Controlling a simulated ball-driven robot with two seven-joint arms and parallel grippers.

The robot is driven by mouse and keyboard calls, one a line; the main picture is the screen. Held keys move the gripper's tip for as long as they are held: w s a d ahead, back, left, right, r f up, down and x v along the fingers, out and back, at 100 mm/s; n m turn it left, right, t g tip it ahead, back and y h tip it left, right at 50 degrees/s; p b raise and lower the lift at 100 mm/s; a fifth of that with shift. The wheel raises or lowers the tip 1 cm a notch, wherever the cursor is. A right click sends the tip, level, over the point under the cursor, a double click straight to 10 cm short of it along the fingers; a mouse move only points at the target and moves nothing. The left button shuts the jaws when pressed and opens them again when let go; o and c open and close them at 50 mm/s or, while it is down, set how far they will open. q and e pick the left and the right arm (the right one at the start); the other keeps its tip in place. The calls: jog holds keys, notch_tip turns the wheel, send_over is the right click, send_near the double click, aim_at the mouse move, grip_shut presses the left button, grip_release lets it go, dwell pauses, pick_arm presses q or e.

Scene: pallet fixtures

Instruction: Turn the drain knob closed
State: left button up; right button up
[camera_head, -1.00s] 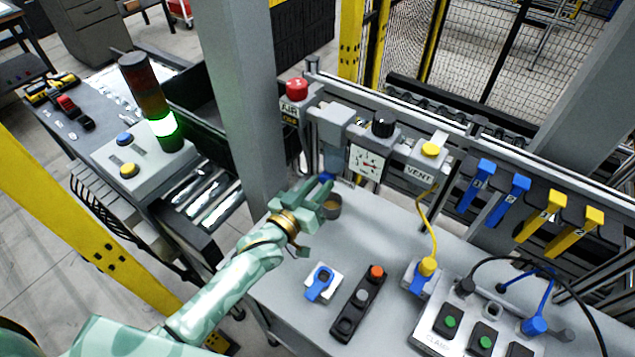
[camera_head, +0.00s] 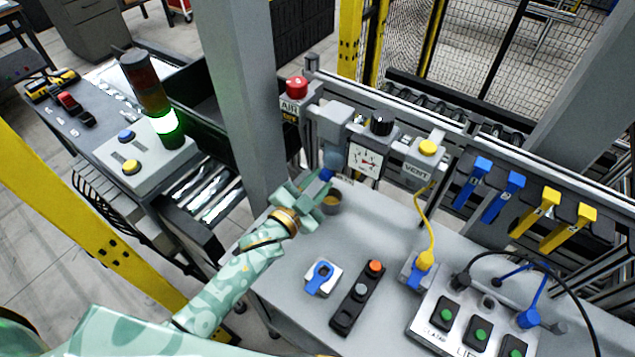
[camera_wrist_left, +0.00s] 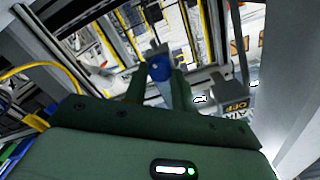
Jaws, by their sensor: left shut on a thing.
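The drain knob (camera_head: 326,175) is a small blue knob at the bottom of the grey air unit with a clear bowl (camera_head: 334,157). In the left wrist view the blue knob (camera_wrist_left: 159,68) sits between the two fingers. My left gripper (camera_head: 319,183) is at the knob from below and in front, with its fingers shut on it. The gripper hides part of the knob, and its turn position cannot be read. My right gripper is not in view.
A cup-like container (camera_head: 331,203) stands on the grey bench just under the knob, close to my gripper. The red AIR button (camera_head: 297,87), pressure gauge (camera_head: 366,160) and VENT button (camera_head: 428,148) are nearby. A grey post (camera_head: 243,100) stands left of the gripper.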

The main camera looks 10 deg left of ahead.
pick_arm(q)
jog(key=shift+m, duration=0.8)
jog(key=o, duration=1)
jog(key=v, duration=1.6)
jog(key=shift+s+b, duration=0.2)
jog(key=shift+b, duration=0.2)
